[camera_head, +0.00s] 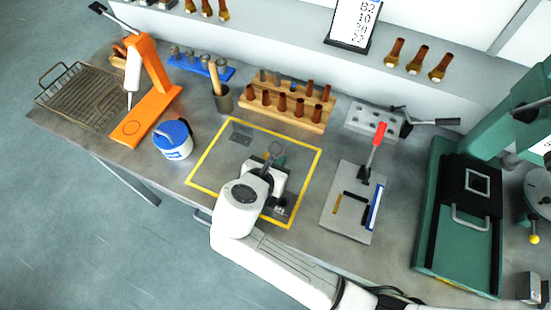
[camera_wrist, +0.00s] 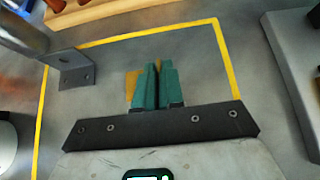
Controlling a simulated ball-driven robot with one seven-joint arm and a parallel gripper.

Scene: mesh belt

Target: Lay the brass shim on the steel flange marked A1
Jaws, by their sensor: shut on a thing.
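My gripper (camera_wrist: 157,75) has green fingers shut on the brass shim (camera_wrist: 132,86), a small yellow-brown piece showing beside the left finger and between the fingertips. In the head view my gripper (camera_head: 274,157) is over the yellow-outlined area, and the shim cannot be made out there. A grey steel flange with holes (camera_wrist: 73,70) lies left of the fingers, apart from them; it shows in the head view (camera_head: 240,134) at the upper left of the outline. Another grey metal part (camera_head: 281,204) is partly hidden behind my wrist. No A1 mark is readable.
A wooden rack of brown-handled tools (camera_head: 284,105) stands behind the outline. A grey cup (camera_head: 223,101) and blue-lidded pot (camera_head: 173,140) stand left. A plate with a red-handled clamp (camera_head: 345,222) is at right. Bare bench shows inside the yellow outline (camera_head: 305,179).

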